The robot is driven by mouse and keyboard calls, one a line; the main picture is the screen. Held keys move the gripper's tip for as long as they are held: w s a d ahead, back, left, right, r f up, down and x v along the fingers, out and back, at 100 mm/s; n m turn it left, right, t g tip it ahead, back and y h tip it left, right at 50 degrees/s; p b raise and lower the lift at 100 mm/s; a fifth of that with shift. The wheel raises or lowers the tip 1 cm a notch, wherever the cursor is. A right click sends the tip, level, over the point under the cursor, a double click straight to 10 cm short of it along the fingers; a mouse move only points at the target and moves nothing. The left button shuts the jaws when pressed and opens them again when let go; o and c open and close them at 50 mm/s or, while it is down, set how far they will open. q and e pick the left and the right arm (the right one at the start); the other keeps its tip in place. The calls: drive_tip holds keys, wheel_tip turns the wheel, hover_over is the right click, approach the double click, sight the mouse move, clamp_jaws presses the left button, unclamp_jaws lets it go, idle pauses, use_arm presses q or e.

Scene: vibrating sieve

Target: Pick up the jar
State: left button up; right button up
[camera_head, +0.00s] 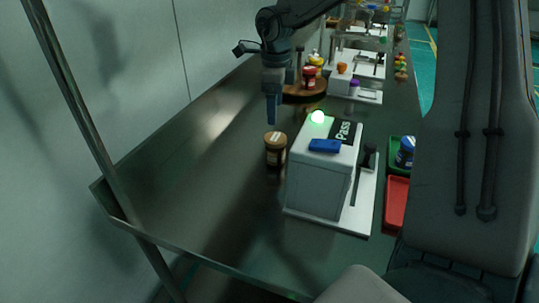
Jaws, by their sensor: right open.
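A brown jar (275,153) with a tan lid stands upright on the dark metal table, left of a white box-shaped machine. My right gripper (271,118) points down just above and behind the jar's lid in the picture. Its fingers overlap from this angle, so the gap between them is hard to see. It is open and holds nothing. The jar stands on the table, and I see no finger around it. My left gripper is out of view.
The white machine (318,185) with a "Pass" label and lit green lamp stands close right of the jar. Beyond it are a green tray (394,163) holding a blue jar (405,150) and a red tray (397,203). A round brown stand (291,92) is behind. The table's left is clear.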

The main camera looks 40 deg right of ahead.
sight(276, 137)
wheel_tip(276, 137, down, 2)
drive_tip(key=shift+w+a+f+b, duration=0.1)
drive_tip(key=shift+b, duration=0.6)
drive_tip(key=shift+f, duration=0.3)
wheel_tip(276, 137, down, 4)
drive_tip(key=shift+f, duration=0.25)
drive_tip(key=f, duration=0.5)
drive_tip(key=shift+d+f, duration=0.2)
drive_tip(key=shift+f, duration=0.1)
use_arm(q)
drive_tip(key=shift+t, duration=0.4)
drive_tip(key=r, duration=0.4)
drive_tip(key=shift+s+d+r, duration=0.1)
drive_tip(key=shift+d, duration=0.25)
use_arm(e)
drive_tip(key=shift+r, duration=0.1)
drive_tip(key=shift+c, duration=0.2)
drive_tip(key=c, duration=1.1)
